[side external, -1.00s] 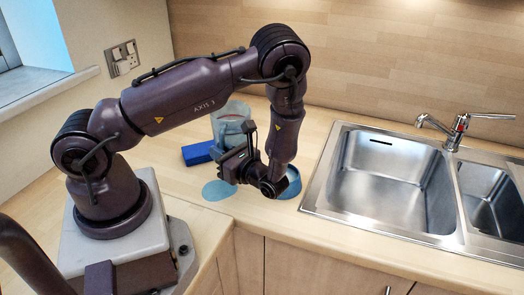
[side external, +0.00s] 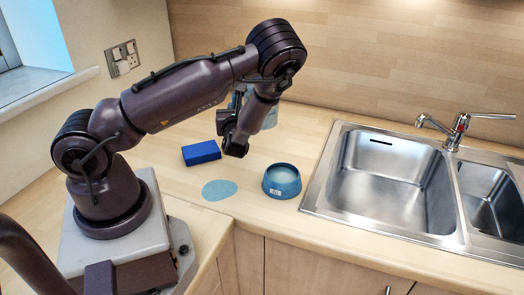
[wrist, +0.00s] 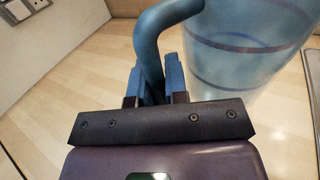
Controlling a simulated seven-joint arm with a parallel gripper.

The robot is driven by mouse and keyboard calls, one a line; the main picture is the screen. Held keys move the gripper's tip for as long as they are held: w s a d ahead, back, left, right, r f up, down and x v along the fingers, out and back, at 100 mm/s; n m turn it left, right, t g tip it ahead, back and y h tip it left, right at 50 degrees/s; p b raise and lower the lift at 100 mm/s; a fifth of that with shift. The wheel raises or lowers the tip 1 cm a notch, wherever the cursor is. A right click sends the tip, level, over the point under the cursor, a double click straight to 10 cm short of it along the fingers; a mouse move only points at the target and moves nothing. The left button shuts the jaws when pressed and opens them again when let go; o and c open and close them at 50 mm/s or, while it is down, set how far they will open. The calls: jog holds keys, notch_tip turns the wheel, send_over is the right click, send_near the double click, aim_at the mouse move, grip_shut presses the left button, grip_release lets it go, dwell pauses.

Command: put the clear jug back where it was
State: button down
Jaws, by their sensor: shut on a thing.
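The clear jug (side external: 270,118), bluish and see-through with dark bands, is partly hidden behind my arm in the side view. In the wrist view the clear jug (wrist: 245,45) fills the upper right, with its thick blue handle at the left. My gripper (wrist: 158,88) is shut on that handle. In the side view my gripper (side external: 233,138) is behind the blue mat and the bowl. The jug's base is hidden, so I cannot tell its height above the counter. A flat light-blue round patch (side external: 219,190) lies bare on the counter.
A blue bowl (side external: 282,181) stands right of the patch, close to the sink's left rim (side external: 318,180). A blue block (side external: 201,152) lies behind the patch. The counter between block and bowl is clear. A tap (side external: 456,128) stands behind the sink.

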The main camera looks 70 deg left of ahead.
notch_tip(320, 180, down, 10)
jog(key=shift+r, duration=0.15)
jog(key=c, duration=1.1)
grip_release()
jog(key=shift+c, duration=0.2)
